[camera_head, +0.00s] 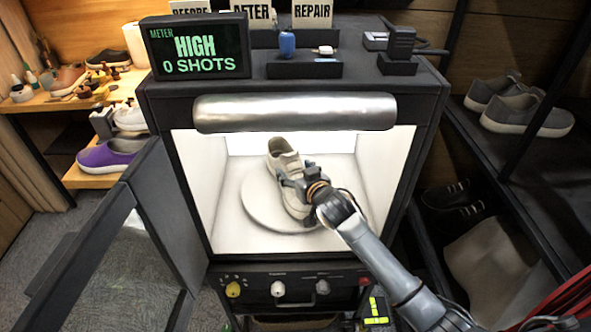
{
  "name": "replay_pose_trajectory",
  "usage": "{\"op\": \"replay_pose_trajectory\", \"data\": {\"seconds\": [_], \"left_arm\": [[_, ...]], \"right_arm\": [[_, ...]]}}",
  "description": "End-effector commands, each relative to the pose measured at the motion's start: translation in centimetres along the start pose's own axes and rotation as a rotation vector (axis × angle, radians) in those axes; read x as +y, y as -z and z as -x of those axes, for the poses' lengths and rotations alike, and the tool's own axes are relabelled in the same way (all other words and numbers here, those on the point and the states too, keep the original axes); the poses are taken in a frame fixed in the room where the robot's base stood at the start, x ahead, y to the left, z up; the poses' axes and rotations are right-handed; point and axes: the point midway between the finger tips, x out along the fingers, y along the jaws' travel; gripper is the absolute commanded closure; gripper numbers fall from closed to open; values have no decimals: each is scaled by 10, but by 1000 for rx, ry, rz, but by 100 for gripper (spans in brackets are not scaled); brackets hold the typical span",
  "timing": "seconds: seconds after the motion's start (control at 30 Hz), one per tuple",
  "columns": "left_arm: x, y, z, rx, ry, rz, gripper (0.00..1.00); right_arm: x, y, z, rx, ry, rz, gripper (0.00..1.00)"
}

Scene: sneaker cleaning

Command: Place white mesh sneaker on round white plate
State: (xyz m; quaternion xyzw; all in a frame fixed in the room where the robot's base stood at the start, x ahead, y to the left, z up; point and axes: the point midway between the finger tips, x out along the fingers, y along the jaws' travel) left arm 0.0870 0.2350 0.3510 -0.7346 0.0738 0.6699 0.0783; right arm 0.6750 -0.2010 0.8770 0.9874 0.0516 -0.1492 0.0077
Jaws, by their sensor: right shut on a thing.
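The white mesh sneaker (282,157) is inside the lit white box, over the round white plate (257,207). Its heel opening points to the back and its toe to the front. My right gripper (295,184) reaches in from the front right and is shut on the sneaker's middle. The gripper and wrist hide part of the sneaker's side. The sneaker looks to be on or just above the plate; I cannot tell whether it touches. My left gripper is not in view.
The cabinet's door (130,240) stands open at the left. A metal bar (295,113) crosses above the opening. A meter display (198,53) sits on top. Shelves with grey sneakers (527,112) are at the right, and a purple shoe (110,154) is on the left shelf.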

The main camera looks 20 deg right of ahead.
Motion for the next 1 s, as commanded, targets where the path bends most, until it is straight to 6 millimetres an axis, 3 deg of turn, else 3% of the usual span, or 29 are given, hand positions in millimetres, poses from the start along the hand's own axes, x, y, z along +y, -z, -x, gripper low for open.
{"op": "replay_pose_trajectory", "data": {"seconds": [0.1,0.13,0.23,0.67,0.83,1.0], "left_arm": [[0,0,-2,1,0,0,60],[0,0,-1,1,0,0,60],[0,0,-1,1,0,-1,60],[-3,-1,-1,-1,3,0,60],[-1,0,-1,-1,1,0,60],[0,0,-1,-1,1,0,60]], "right_arm": [[0,-1,-1,3,0,0,83],[0,0,-1,4,0,0,25],[0,0,0,3,0,0,4],[0,-4,3,-3,0,0,4],[0,-3,24,-1,1,1,4],[0,-3,59,0,2,1,4]]}}
